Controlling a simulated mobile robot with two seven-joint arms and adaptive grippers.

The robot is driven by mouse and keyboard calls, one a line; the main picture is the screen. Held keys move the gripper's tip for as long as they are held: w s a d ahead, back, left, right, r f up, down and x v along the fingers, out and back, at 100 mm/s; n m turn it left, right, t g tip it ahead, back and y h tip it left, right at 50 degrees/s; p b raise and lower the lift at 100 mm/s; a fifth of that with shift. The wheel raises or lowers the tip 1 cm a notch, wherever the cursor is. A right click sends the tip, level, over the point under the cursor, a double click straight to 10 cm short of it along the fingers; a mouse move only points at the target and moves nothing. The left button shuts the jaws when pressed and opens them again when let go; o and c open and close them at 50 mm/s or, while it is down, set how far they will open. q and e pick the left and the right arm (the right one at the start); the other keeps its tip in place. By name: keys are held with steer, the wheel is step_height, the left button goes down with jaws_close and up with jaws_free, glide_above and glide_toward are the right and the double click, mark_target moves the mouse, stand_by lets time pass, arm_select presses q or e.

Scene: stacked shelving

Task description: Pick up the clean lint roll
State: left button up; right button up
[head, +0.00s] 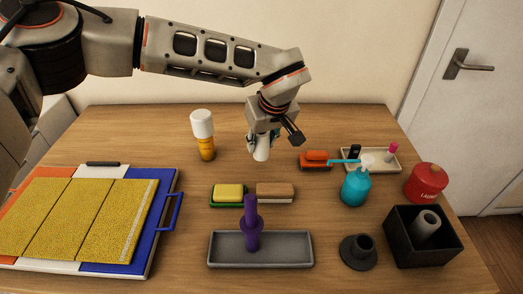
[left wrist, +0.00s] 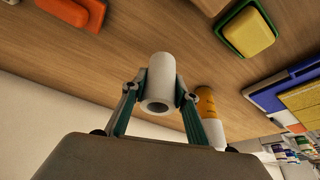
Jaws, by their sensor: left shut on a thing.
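The clean lint roll is a white hollow cylinder (head: 261,154), near the back middle of the wooden table in the head view. My left gripper (head: 263,143) reaches down over it and is shut on it. The left wrist view shows the roll (left wrist: 160,72) pinched between both fingertips (left wrist: 157,92), its open end facing the camera. I cannot tell whether the roll touches the table. A greyer roll (head: 427,223) leans in a black box (head: 440,254) at the right. My right gripper is not in view.
A white-capped orange bottle (head: 206,148) stands left of my gripper. Sponge (head: 228,191), brush (head: 275,191) and grey tray (head: 285,250) with a purple-handled tool (head: 252,228) lie in front.

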arm_select(q)
step_height(320, 180, up, 16)
steer(key=shift+p, duration=0.45)
stand_by(0.6)
